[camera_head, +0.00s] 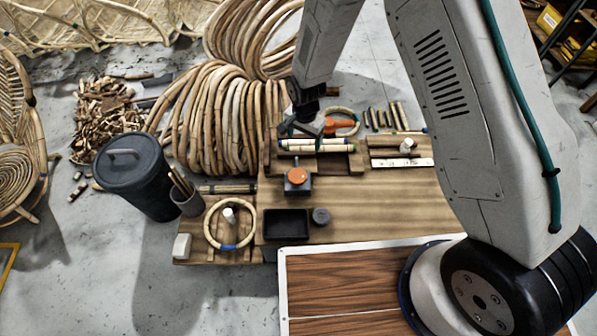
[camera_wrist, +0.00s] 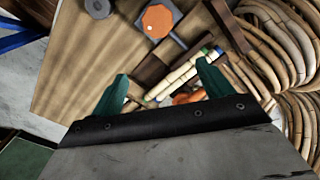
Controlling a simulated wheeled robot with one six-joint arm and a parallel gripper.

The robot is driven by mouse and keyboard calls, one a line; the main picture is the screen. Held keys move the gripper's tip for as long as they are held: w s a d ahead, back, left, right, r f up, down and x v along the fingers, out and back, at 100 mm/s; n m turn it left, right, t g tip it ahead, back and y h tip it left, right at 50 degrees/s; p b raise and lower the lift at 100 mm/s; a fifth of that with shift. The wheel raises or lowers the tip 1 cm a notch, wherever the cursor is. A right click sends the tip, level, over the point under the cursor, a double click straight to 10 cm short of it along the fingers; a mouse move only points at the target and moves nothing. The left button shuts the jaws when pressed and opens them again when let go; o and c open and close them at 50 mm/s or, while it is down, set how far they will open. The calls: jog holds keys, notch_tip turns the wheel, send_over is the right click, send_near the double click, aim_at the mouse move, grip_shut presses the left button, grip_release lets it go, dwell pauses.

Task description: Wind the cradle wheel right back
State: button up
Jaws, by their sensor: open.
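An orange round knob (camera_head: 297,176) sits on a dark square block in front of the wooden cradle; it also shows in the wrist view (camera_wrist: 158,20). A second orange part (camera_head: 340,125) lies behind the cradle, and in the wrist view (camera_wrist: 188,97) it is partly hidden. I cannot tell for certain which is the cradle wheel. Pale rods with green bands (camera_head: 315,145) lie across the cradle (camera_head: 345,160). My gripper (camera_head: 308,130) hangs over the cradle's back left. Its teal fingers (camera_wrist: 162,68) are open, with nothing visibly held; the rods show beyond them.
The wooden bench (camera_head: 400,205) carries a black tray (camera_head: 286,225), a grey puck (camera_head: 321,216) and a rattan ring (camera_head: 228,238). Large rattan coils (camera_head: 215,120) stand behind left. A dark bin (camera_head: 140,175) stands left. The bench's right front is clear.

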jog(key=m, duration=0.1)
send_over(298, 174)
notch_tip(298, 174, down, 9)
jog(key=shift+f, duration=0.1)
notch_tip(298, 174, down, 6)
jog(key=shift+f, duration=0.75)
jog(key=c, duration=1)
